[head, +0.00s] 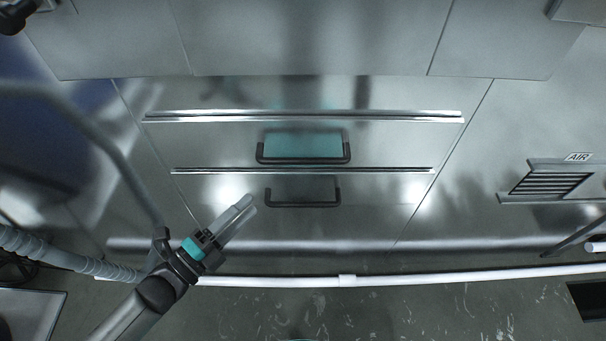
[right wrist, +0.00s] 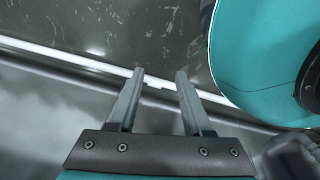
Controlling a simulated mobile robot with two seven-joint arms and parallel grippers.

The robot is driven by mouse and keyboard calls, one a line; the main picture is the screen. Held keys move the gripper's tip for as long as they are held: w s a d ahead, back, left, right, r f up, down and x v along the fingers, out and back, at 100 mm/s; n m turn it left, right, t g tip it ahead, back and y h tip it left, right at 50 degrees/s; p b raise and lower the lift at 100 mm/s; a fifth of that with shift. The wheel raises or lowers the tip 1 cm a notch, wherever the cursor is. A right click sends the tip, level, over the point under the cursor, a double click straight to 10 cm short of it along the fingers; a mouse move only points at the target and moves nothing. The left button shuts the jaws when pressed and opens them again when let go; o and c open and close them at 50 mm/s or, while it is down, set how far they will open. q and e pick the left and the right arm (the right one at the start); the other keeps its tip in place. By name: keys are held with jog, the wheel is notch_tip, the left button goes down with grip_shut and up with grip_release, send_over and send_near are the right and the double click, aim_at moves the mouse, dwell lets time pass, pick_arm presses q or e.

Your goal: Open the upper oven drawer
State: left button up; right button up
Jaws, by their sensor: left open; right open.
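The upper oven drawer (head: 210,142) is a wide steel front with a bright rim along its top edge. It looks shut. Its dark bar handle (head: 303,161) sits at the middle, with a teal patch showing behind it. My left gripper (head: 252,205) is open and empty, pointing up and right, in front of the lower drawer. Its fingertips appear just left of the lower handle and below the upper handle; touch cannot be told. In the right wrist view my right gripper (right wrist: 160,75) is open with nothing between its fingers, and no handle shows there.
The lower drawer (head: 215,188) has a similar dark handle (head: 303,204) and looks shut. A white pipe (head: 400,277) runs along the base of the steel front. A vent (head: 548,184) labelled AIR is at the right. The floor (head: 450,312) in front looks mostly clear.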

aim_at(305, 158)
pick_arm(q)
jog(key=w+d+r+b, duration=0.1)
jog(key=w+d, duration=0.2)
jog(key=w+d+r+m+h, duration=0.1)
jog(key=w+d, duration=0.2)
jog(key=d, duration=0.1)
jog(key=w+d+r+m+b, duration=0.1)
jog(key=w+d, duration=0.2)
jog(key=d, duration=0.1)
jog(key=shift+d+r+h+b, duration=0.1)
jog(key=shift+r+h+b, duration=0.2)
jog(key=shift+r+h, duration=0.1)
jog(key=shift+w+d, duration=0.4)
pick_arm(e)
jog(key=shift+w+a+r, duration=0.2)
jog(key=shift+w+a, duration=0.25)
jog(key=shift+w, duration=0.3)
jog(key=shift+w+a+r, duration=0.2)
jog(key=shift+w+a, duration=0.3)
jog(key=shift+w, duration=0.25)
jog(key=shift+w+a+r, duration=0.2)
jog(key=shift+w+a, duration=0.25)
jog(key=shift+w, duration=0.3)
pick_arm(q)
grip_shut()
